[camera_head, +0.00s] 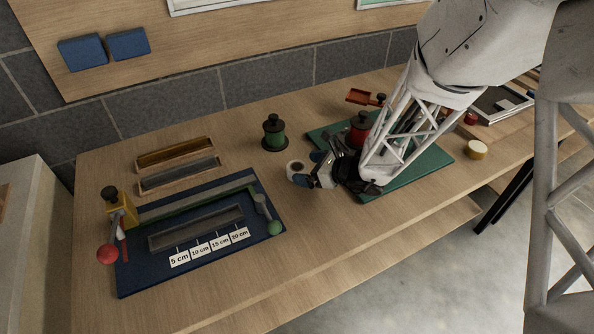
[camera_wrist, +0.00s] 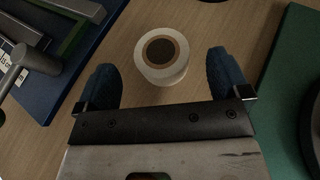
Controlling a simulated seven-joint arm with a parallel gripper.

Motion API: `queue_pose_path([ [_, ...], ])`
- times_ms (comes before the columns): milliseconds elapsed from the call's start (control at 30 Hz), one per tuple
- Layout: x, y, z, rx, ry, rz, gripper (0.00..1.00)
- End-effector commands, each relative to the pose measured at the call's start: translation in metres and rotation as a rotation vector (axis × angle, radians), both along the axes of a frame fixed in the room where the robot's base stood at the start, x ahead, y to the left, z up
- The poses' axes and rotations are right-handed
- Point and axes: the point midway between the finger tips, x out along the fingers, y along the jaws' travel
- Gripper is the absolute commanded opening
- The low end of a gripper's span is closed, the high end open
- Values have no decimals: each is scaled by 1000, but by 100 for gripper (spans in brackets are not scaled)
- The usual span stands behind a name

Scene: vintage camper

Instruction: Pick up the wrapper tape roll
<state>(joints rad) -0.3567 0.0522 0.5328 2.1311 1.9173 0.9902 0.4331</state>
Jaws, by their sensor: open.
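The wrapper tape roll (camera_wrist: 178,68) is white with a brown core and lies flat on the wooden bench. In the wrist view it sits just ahead of my gripper (camera_wrist: 163,75), roughly midway between the two blue fingertips, touching neither. In the head view the tape roll (camera_head: 296,167) shows beside my gripper (camera_head: 310,170), on its left side, between the blue board and the green mat. My gripper is open and empty. The far fingertip is partly hidden by the gripper body in the head view.
A blue board (camera_head: 135,270) with a cutting jig lies left, a green mat (camera_head: 430,160) right under my arm. A yellowish roll (camera_head: 476,150) sits farther right. Bare bench lies in front of the tape roll.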

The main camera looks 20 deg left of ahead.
Motion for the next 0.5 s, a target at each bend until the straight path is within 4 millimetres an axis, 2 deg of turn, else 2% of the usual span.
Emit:
queue_pose_path([
  [233,5,23,-10,0,1,1,94],
  [500,7,29,-12,0,1,-1,94],
])
